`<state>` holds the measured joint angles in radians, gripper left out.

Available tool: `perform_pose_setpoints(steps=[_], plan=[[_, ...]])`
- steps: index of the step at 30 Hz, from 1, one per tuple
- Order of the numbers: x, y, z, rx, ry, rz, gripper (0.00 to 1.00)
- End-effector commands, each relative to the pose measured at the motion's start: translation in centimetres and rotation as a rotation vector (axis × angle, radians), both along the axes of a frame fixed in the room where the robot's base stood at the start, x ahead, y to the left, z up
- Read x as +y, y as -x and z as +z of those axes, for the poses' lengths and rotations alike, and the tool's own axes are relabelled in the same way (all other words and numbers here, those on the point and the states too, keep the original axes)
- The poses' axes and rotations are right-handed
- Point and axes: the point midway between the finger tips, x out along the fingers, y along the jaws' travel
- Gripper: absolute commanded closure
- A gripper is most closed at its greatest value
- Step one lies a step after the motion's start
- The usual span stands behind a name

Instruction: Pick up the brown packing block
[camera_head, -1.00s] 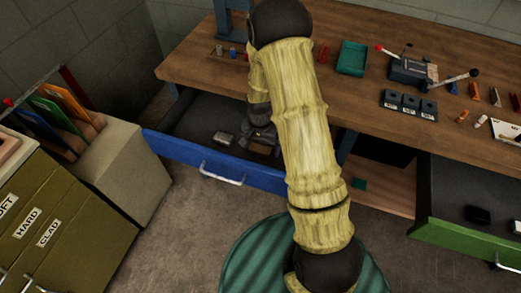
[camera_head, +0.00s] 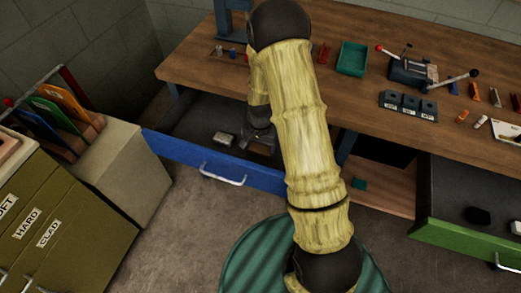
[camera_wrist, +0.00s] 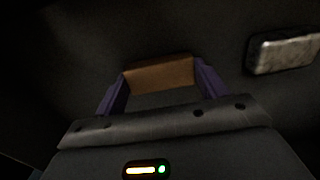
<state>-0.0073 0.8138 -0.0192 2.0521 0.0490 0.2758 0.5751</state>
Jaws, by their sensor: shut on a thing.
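The brown packing block (camera_wrist: 160,75) is between the two purple fingers of my gripper (camera_wrist: 161,80) in the wrist view. The fingers touch its left and right ends, and my gripper is shut on it. In the head view my gripper (camera_head: 258,140) is down in the open blue drawer (camera_head: 215,165), partly hidden by my arm. The block is hard to make out there. The wrist view is dark, so I cannot tell whether the block touches the drawer floor.
A grey metallic block (camera_wrist: 284,52) lies in the drawer right of my gripper in the wrist view; it also shows in the head view (camera_head: 224,138). The wooden bench (camera_head: 190,70) overhangs the drawer's back. An open green drawer (camera_head: 460,245) is at right.

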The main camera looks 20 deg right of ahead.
Motion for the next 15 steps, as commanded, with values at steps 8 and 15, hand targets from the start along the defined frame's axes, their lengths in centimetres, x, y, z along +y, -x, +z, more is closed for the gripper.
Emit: perform_pose_setpoints(steps=[8, 15], plan=[[0.0, -0.1, 0.9, -0.002, 0.000, 0.000, 0.50], [0.0, -0.1, 4.8, -0.004, -0.001, 0.001, 0.50]])
